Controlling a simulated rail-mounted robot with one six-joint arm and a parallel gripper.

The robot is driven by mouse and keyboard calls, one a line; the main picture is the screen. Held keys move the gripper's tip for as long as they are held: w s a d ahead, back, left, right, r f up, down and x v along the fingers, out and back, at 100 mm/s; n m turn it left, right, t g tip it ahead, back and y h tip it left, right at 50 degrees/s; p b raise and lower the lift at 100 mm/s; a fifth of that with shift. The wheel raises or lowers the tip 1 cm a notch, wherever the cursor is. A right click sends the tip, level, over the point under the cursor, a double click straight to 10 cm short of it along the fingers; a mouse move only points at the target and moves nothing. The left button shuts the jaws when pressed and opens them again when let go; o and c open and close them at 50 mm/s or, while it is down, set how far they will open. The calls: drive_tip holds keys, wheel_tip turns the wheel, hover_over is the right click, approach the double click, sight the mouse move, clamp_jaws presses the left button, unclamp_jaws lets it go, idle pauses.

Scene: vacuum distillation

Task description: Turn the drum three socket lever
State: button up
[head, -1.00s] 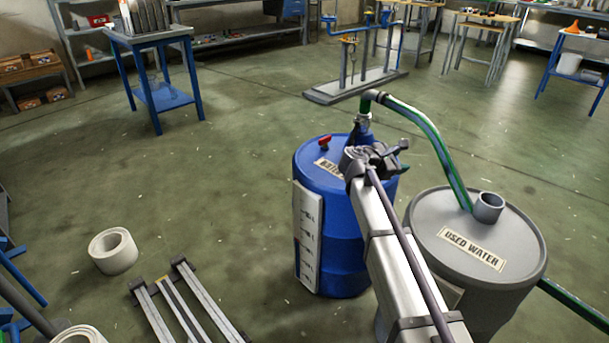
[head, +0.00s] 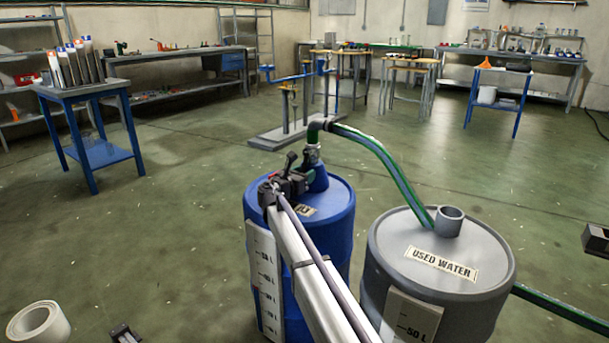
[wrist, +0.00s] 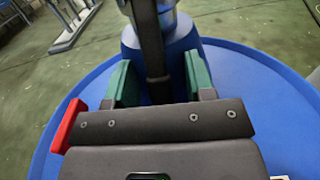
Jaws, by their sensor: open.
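The blue drum (head: 330,225) stands left of a grey drum in the head view, and its top fills much of the wrist view (wrist: 255,85). A metal socket (head: 313,155) rises from its lid on a blue cone (wrist: 183,40), joined to a green hose. A dark lever (wrist: 150,45) hangs from the socket in the wrist view. My gripper (wrist: 157,85) is open, with its green pads on either side of the lever; I cannot tell whether they touch it. In the head view my gripper (head: 292,180) is over the lid and partly hides the drum's label.
A red part (wrist: 68,125) is beside my gripper over the lid. The grey USED WATER drum (head: 440,265) with an open pipe stub stands close on the right. The green hose (head: 385,165) arches between the drums.

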drive_tip(key=shift+w+d, duration=0.15)
drive_tip(key=shift+w, duration=0.15)
drive_tip(key=shift+c, duration=0.4)
clamp_jaws()
